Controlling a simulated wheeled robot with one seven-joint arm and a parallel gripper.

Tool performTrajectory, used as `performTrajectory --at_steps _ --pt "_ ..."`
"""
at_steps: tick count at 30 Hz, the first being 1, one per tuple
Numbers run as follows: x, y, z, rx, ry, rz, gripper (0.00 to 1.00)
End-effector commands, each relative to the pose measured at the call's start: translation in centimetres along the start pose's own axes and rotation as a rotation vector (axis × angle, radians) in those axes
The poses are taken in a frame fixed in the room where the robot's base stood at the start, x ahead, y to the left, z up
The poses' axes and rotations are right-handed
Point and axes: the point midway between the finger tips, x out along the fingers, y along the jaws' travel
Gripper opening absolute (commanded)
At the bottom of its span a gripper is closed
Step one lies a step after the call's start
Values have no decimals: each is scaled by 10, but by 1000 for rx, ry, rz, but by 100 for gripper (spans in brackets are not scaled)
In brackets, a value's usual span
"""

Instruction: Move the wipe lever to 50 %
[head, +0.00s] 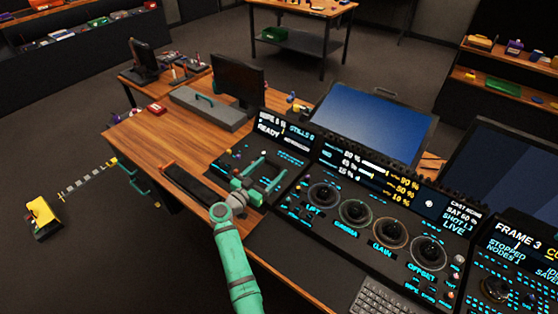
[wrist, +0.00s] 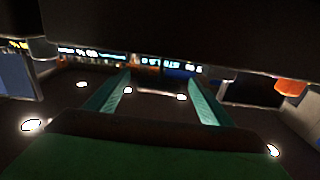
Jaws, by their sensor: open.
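My gripper (head: 273,167) is at the left panel (head: 222,166) in the head view, its two green fingers spread and pointing away from my arm. In the wrist view my gripper (wrist: 160,82) is open, with a dark gap between the fingers. A thin dark bar (wrist: 155,92) with bright spots near its ends shows between them; I cannot tell whether it is the wipe lever. My gripper and wrist cover much of the panel, so the lever is not clearly made out. The left panel's small screen (head: 283,132) reads READY; its percentage is too blurred to read.
Right of the gripper, the middle panel has several trackballs (head: 355,211) and a screen (head: 375,177) with percentages. A keyboard (head: 378,298) lies in front. A black tray (head: 190,187) lies to the left. A monitor (head: 238,80) and grey case (head: 210,108) stand behind on the wooden desk.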

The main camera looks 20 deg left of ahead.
Motion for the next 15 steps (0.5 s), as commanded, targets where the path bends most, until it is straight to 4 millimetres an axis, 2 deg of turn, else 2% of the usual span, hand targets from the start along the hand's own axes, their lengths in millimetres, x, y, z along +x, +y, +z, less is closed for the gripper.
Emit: performTrajectory --at_steps 1,6,10,15 --pt "10 1 0 -1 0 2 75" --pt "37 0 -1 -1 0 0 75" --pt "51 0 0 -1 0 0 75" --pt "59 -2 0 -1 0 -3 75"
